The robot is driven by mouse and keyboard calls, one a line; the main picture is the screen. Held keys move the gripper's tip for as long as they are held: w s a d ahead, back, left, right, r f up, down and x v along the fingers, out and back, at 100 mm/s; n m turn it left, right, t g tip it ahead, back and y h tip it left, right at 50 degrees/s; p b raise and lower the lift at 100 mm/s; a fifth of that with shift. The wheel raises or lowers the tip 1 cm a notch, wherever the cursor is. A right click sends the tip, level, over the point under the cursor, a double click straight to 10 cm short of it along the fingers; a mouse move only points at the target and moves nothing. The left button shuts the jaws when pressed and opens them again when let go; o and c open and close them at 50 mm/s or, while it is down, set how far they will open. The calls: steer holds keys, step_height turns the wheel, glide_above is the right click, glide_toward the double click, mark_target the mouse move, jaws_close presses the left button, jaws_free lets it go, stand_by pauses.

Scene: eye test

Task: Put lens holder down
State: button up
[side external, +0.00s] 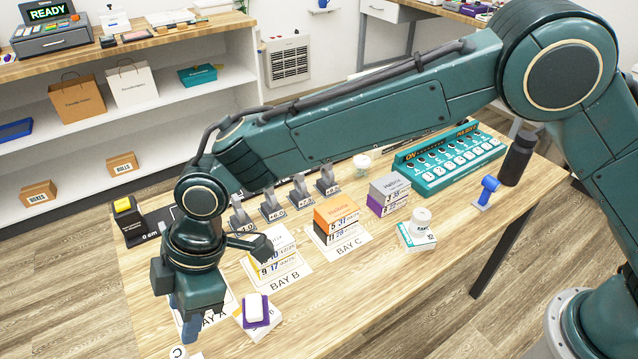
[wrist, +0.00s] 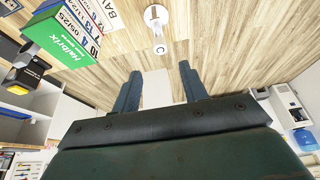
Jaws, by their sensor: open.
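Several grey lens holders stand upright in a row behind the bays in the side external view. Their labels read +6.0 (side external: 241,217), +4.0 (side external: 272,206) and +2.0 (side external: 300,193), with another (side external: 326,181) at the right end. My gripper (side external: 190,330) points down at the table's near left, in front of the row and apart from it. The wrist view shows its two blue fingers (wrist: 161,82) spread apart, with no lens holder between them. A small pale round item (wrist: 155,16) lies beyond the fingertips; I cannot tell what it is.
BAY B boxes (side external: 275,255) and BAY C boxes (side external: 338,222) stand right of my gripper. A white item on a purple-edged box (side external: 255,308) is close by. A green box (wrist: 58,40) shows at the wrist view's upper left. Bare wood (side external: 400,290) lies front right.

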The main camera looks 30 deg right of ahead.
steer(key=shift+v, duration=0.85)
steer(key=w+d+r+m+t+h, duration=0.15)
steer(key=d+r+m, duration=0.25)
steer(key=d+r, duration=0.65)
steer(key=d+r+m+t+y, duration=0.15)
steer(key=d+r+m, duration=0.35)
steer(key=d, duration=1.1)
steer(key=s+d+r+m+t+h, duration=0.1)
steer(key=s+d+r+m, duration=0.1)
steer(key=s+d, duration=0.35)
steer(key=s+d+r+m+t+h, duration=0.1)
steer(key=s+d+r+m, duration=0.15)
steer(key=d, duration=0.55)
steer(key=s+d+f+m+h, duration=0.2)
steer(key=s+d+f+m, duration=0.2)
steer(key=s+d, duration=0.5)
steer(key=s, duration=0.2)
steer(key=shift+s+t, duration=0.3)
steer(key=shift+s, duration=0.05)
steer(key=shift+m, duration=0.25)
